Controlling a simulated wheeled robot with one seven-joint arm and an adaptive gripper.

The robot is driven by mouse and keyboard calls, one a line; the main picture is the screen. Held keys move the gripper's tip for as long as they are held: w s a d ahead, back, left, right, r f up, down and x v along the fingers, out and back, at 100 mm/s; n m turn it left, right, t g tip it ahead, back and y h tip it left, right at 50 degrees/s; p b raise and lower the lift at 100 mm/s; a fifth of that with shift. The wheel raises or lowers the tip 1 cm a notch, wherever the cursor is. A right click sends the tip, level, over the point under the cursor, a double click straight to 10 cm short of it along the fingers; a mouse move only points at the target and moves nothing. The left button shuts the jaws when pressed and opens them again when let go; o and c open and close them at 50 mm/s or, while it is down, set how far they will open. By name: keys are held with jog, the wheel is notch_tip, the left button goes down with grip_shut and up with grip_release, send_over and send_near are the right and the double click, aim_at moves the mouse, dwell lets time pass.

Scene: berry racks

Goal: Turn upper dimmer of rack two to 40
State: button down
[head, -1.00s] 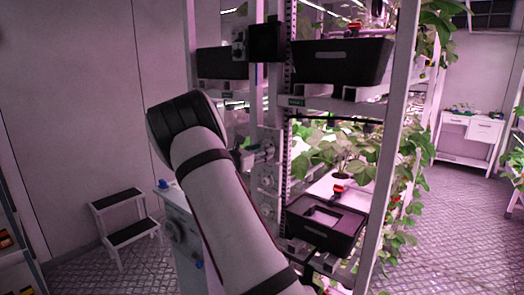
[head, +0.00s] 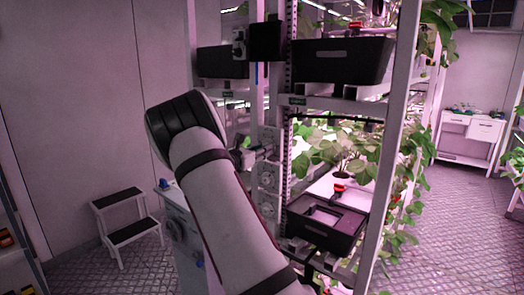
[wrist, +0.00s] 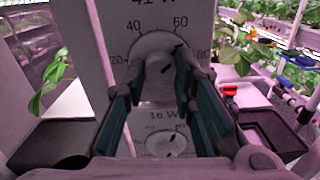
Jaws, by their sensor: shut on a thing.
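The upper dimmer knob (wrist: 158,70) is a pale knob on a white panel with marks 20, 40, 60 and 80; the text above it reads about 41 W. A dark pointer line slants up and right, toward the 60 side. My gripper (wrist: 160,78) is shut on this knob, one teal-padded finger on each side. The lower dimmer (wrist: 161,143), marked 16 W, sits below between the fingers. In the head view my gripper (head: 262,153) is at the panel on the rack post, partly hidden by my arm.
A label (head: 297,101) marks the rack. Black bins stand on its upper shelf (head: 340,62) and lower shelf (head: 325,222), beside leafy plants (head: 345,150). A step stool (head: 128,225) stands left; a white table (head: 470,135) is at back right.

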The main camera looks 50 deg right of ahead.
jog(key=shift+r+n, duration=0.1)
jog(key=shift+n, duration=7.4)
jog(key=shift+b, duration=0.3)
jog(key=c, duration=1.3)
grip_release()
jog(key=shift+a, duration=0.1)
jog(key=a, duration=0.8)
jog(key=s+a, duration=0.1)
jog(key=a, duration=0.2)
jog(key=shift+a, duration=0.4)
